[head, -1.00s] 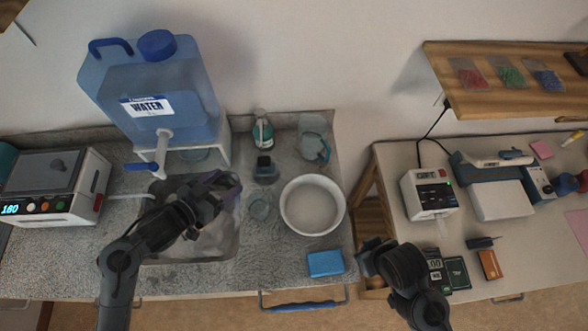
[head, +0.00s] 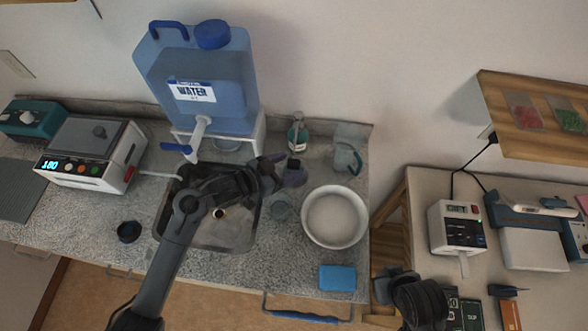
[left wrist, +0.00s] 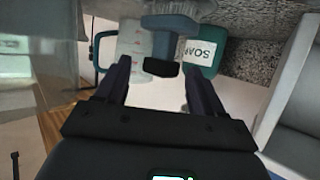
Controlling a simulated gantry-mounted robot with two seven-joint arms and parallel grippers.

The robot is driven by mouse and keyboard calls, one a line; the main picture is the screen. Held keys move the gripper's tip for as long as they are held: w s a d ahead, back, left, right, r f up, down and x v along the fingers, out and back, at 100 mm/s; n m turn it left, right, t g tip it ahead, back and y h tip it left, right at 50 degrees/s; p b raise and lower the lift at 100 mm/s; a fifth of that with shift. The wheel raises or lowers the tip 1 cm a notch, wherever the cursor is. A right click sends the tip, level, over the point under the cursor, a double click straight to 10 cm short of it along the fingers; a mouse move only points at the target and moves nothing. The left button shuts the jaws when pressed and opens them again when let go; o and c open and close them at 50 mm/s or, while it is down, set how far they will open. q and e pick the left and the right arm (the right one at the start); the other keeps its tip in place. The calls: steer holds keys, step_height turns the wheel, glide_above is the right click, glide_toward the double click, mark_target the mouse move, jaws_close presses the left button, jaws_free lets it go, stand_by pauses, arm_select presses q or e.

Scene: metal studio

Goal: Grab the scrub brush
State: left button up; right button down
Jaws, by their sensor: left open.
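The scrub brush (head: 294,175) stands on the counter in front of the soap bottle (head: 297,136), partly hidden by my left gripper in the head view. In the left wrist view the brush (left wrist: 171,24) has a blue body, a black knob and pale bristles. My left gripper (head: 279,170) is open and close to it. In the left wrist view the fingers (left wrist: 158,88) are apart, with the black knob ahead and between them; no grip on it shows. My right gripper (head: 384,285) is low at the right; its jaws are unclear.
A blue sponge (head: 337,277) lies in front. The sink (head: 232,235) is under my left arm, with the water jug (head: 203,65) behind it.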

arm_select(q)
steer(key=shift+w+d+f, duration=0.3)
steer(key=shift+w+d, duration=0.1)
steer(key=shift+d, duration=0.1)
steer(key=c, duration=1.2)
steer(key=shift+o, duration=0.2)
steer(key=shift+r, duration=0.1)
